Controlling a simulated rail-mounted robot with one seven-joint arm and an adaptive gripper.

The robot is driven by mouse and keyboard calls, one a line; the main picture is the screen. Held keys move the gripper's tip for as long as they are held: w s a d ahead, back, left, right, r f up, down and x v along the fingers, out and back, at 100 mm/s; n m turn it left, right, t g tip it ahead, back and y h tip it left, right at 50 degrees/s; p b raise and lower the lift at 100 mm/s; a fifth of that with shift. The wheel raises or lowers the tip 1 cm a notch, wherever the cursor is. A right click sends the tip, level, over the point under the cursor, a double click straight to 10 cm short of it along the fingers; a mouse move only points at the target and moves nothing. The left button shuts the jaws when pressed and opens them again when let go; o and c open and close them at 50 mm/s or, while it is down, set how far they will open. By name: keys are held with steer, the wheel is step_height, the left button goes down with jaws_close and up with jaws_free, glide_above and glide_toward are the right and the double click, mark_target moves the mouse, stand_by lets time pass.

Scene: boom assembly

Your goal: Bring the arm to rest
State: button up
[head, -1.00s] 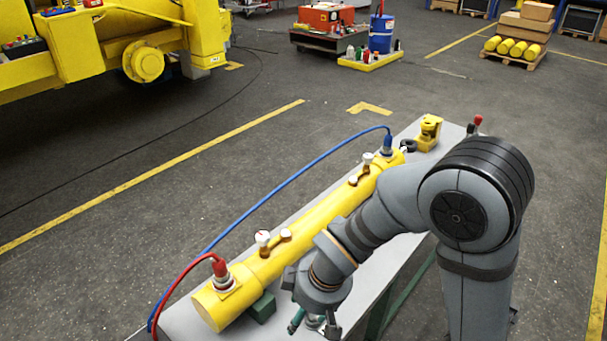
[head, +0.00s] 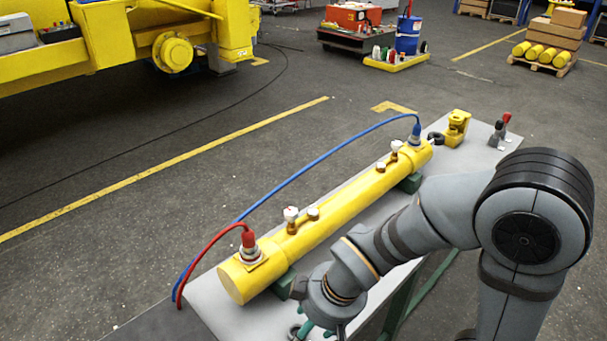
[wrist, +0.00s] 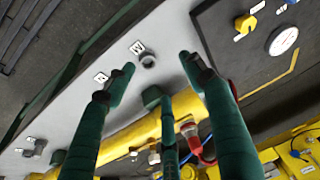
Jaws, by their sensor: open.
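My gripper (head: 318,331) is low in the head view, at the near side of the grey bench, with its green fingers partly cut off by the lower edge. In the wrist view my gripper (wrist: 155,73) has its green fingers spread, with nothing between them. The yellow cylinder (head: 335,222) lies along the bench on dark green supports, left of and beyond my gripper in the head view. It also shows in the wrist view (wrist: 146,133), partly hidden behind the fingers. My gripper appears apart from it.
The bench (head: 213,307) also bears a yellow part (head: 456,128) at its far end. A blue hose (head: 300,175) and a red hose (head: 203,255) run from the cylinder's fittings. A dark board with a gauge (wrist: 284,40) shows at right in the wrist view. Floor left of the bench is clear.

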steer(key=shift+s+d+f+b, duration=0.2)
steer(key=shift+d+f+b, duration=0.95)
steer(key=shift+b, duration=0.7)
steer(key=s+d+f+b, duration=0.1)
steer(key=s+f+b, duration=0.3)
steer(key=f+b, duration=2.1)
steer(key=s+d+f+b, duration=0.1)
steer(key=s+f+b, duration=0.4)
steer(key=f+b, duration=1.9)
steer(key=s+d+f+b, duration=0.1)
steer(key=s+f+b, duration=0.3)
steer(key=f+b, duration=2.1)
steer(key=shift+s+f+g+b, duration=0.2)
steer(key=shift+f+g+b, duration=0.15)
steer(key=shift+f, duration=0.5)
